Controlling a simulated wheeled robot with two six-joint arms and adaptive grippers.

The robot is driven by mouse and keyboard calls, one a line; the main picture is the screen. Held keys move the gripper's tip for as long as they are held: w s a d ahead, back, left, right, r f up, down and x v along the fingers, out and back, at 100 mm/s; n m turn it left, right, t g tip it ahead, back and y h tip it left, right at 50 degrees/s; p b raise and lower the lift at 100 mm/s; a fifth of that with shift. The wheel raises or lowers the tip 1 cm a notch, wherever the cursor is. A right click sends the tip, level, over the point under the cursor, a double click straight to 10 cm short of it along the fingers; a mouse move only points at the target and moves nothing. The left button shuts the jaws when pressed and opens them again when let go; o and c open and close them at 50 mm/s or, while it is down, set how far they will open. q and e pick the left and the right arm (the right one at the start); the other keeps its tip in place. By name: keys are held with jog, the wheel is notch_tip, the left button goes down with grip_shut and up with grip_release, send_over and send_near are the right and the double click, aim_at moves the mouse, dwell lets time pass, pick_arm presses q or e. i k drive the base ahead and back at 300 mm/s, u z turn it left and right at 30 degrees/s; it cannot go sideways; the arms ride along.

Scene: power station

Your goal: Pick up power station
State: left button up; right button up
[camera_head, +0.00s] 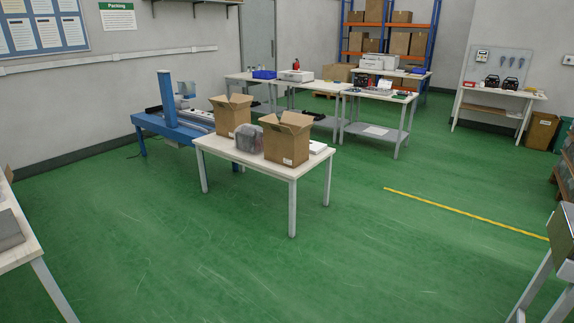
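I cannot clearly make out which thing is the power station. Two small black devices with red parts, one on the left (492,82) and one on the right (509,86), stand side by side on the white table (462,100) against the far right wall. A grey rounded bundle (247,138) sits between two open cardboard boxes on the nearer white table (235,154); its nature is unclear. Neither of my grippers is in view, so their state does not show.
The open boxes, left (233,116) and right (287,140), crowd the nearer table. A blue-framed machine (165,120) stands behind it. Worktables (375,94) and a shelf rack (390,26) are farther back. Green floor (400,250) is clear in front, with a yellow line (465,213).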

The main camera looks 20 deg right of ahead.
aim_at(249, 138)
jog(key=z, duration=0.1)
jog(key=i, duration=4.35)
jog(key=z, duration=0.2)
